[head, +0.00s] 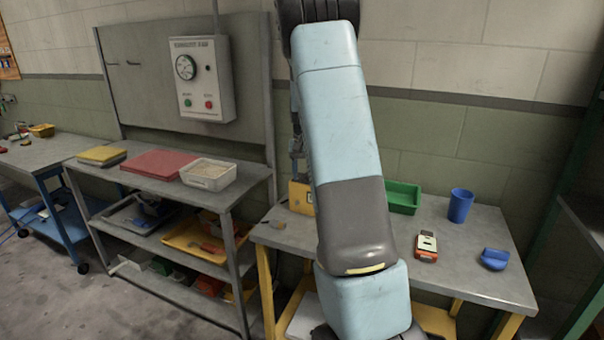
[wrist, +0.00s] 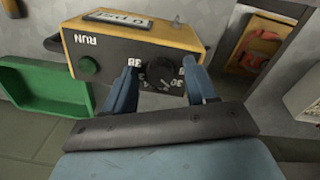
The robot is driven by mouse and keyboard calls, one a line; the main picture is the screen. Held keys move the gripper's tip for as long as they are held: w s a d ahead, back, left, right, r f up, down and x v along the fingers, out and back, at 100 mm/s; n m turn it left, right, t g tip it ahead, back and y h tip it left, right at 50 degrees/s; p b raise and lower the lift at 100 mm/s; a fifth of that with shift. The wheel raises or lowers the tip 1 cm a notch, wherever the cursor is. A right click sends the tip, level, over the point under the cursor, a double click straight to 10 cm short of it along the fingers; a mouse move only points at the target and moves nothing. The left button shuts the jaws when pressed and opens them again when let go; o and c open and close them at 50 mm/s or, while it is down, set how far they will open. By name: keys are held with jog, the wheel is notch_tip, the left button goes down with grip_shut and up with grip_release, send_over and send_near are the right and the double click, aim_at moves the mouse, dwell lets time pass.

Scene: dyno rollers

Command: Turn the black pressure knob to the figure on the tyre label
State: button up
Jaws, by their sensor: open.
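The black pressure knob (wrist: 163,76) sits on the dark face of a yellow box (wrist: 150,38), with white figures around it. In the wrist view the box appears upside down. My gripper (wrist: 160,68) is open, its two blue fingers on either side of the knob. I cannot tell if they touch it, and the knob's exact setting is too small to read. In the head view the yellow box (head: 300,196) stands on the right bench, partly hidden behind my arm. I cannot make out a tyre label in either view.
A green RUN button (wrist: 88,66) is beside the knob, and a green tray (wrist: 45,85) lies close by. The right bench (head: 470,230) also holds a blue cup (head: 461,205), an orange-and-white device (head: 427,246) and a blue object (head: 494,259). A gauge panel (head: 202,78) hangs left.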

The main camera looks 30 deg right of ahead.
jog(key=shift+r, duration=0.15)
notch_tip(320, 180, up, 13)
jog(key=shift+w+a+r, duration=0.15)
jog(key=shift+a+r, duration=0.05)
dwell(0.3)
dwell(0.4)
